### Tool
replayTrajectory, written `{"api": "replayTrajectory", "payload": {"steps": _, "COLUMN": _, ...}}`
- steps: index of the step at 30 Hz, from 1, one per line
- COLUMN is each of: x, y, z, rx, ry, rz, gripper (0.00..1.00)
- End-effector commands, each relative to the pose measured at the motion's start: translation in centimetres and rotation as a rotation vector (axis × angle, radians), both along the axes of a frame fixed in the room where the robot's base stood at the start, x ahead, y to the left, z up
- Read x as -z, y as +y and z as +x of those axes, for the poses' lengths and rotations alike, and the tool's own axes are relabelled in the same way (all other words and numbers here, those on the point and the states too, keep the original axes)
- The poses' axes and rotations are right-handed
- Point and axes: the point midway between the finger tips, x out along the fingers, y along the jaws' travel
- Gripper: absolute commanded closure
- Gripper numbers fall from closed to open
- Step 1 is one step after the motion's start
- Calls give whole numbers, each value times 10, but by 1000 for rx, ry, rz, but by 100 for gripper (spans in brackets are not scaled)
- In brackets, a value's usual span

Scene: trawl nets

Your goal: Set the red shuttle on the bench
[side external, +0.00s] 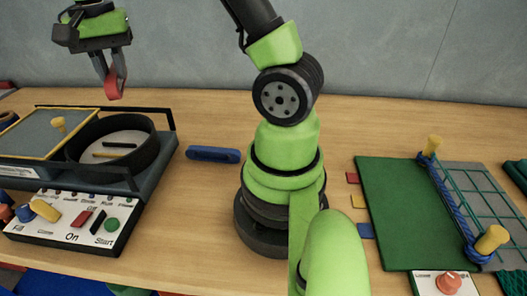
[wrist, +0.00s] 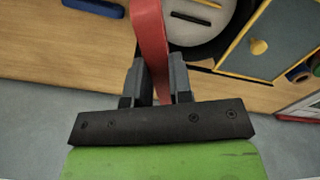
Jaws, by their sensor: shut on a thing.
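My gripper (side external: 110,80) is at the upper left in the side view, shut on the red shuttle (side external: 116,84) and holding it in the air above the machine. In the wrist view the red shuttle (wrist: 150,38) sticks out from between the fingers of my gripper (wrist: 156,80), and its far end is cut off by the picture edge. The wooden bench (side external: 208,122) lies below. A blue shuttle (side external: 213,155) lies on it between the machine and my base; it also shows in the wrist view (wrist: 92,6).
The machine has a round dark-rimmed bowl (side external: 158,153) holding a dark and a yellow bar, a grey lid with a yellow knob (side external: 58,124), and a control panel (side external: 62,222). At right are a green mat (side external: 400,210) and a netting frame (side external: 480,190). Bench around the blue shuttle is clear.

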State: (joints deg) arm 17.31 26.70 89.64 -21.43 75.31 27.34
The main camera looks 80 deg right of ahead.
Motion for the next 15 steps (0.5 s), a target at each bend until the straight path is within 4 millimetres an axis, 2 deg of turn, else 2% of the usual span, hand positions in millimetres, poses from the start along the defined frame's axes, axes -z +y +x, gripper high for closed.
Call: {"api": "replayTrajectory", "payload": {"steps": 15, "x": 2, "y": 16, "z": -78, "rx": 1209, "ry": -4, "rz": -3, "gripper": 100}}
